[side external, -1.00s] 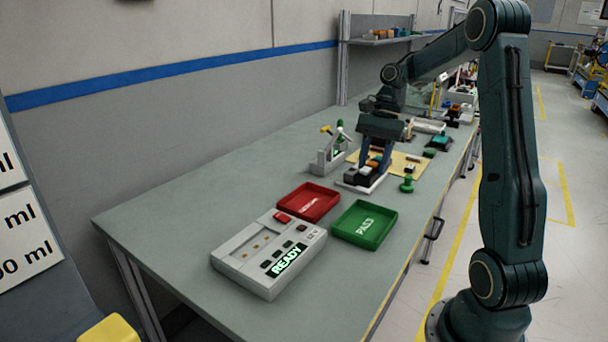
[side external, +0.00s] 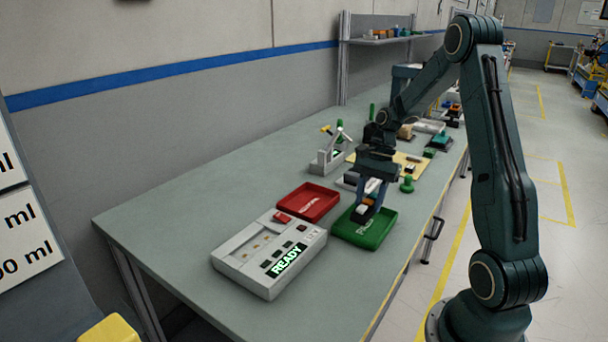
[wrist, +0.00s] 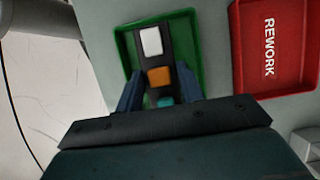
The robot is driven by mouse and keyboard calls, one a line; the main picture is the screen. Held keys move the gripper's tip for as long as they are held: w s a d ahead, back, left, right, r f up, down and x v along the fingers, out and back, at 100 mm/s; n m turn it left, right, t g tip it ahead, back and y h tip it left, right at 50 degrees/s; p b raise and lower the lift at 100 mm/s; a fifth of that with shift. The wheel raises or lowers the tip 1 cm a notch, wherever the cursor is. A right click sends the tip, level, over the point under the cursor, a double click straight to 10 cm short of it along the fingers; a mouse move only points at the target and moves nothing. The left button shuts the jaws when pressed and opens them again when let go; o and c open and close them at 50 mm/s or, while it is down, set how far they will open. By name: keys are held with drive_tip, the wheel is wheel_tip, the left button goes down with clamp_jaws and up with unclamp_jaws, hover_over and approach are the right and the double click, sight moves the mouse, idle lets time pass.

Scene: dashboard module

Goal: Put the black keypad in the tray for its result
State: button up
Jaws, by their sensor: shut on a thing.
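My gripper (side external: 371,190) is shut on the black keypad (side external: 364,212), which carries white, orange and teal keys. In the wrist view the keypad (wrist: 155,58) lies between the two fingers (wrist: 160,90) and over the green tray (wrist: 189,31). In the side view the green tray (side external: 385,233) has the keypad above or in its far part; I cannot tell whether it touches the tray floor. The red tray (side external: 325,206), marked REWORK in the wrist view (wrist: 239,75), stands beside it and is empty. The grey tester (side external: 248,262) reads READY.
A small fixture with a lever (side external: 327,162) stands behind the trays. A green knob-like part (side external: 407,185) is near the green tray. More parts and a teal box (side external: 440,142) lie farther along the bench. The bench's left part is clear.

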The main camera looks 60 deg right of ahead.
sight(368, 211)
drive_tip(key=shift+f, duration=2)
drive_tip(key=shift+f, duration=0.15)
drive_tip(key=o, duration=1)
drive_tip(key=shift+o, duration=0.2)
drive_tip(key=v, duration=1.2)
